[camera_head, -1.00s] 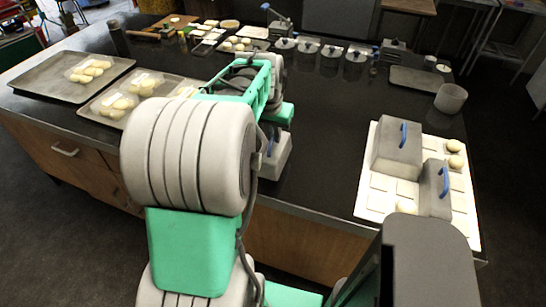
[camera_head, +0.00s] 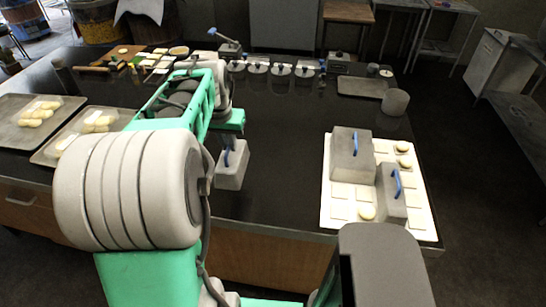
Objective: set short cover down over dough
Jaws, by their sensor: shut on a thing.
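My gripper (camera_head: 226,143) is partly hidden by my arm, at the middle of the dark counter's near side. It is shut on the blue handle of a grey box-shaped cover (camera_head: 231,173). The cover hangs upright near the counter's front edge; I cannot tell its exact height. To its right is a white board (camera_head: 340,212) with pale square marks. A larger grey cover (camera_head: 350,160) and a narrower grey cover (camera_head: 390,195), both with blue handles, stand on it.
Several small metal tools (camera_head: 281,69) line the back, with a flat tray (camera_head: 361,87) and a grey round container (camera_head: 395,102) at back right. The counter between the held cover and the board is clear.

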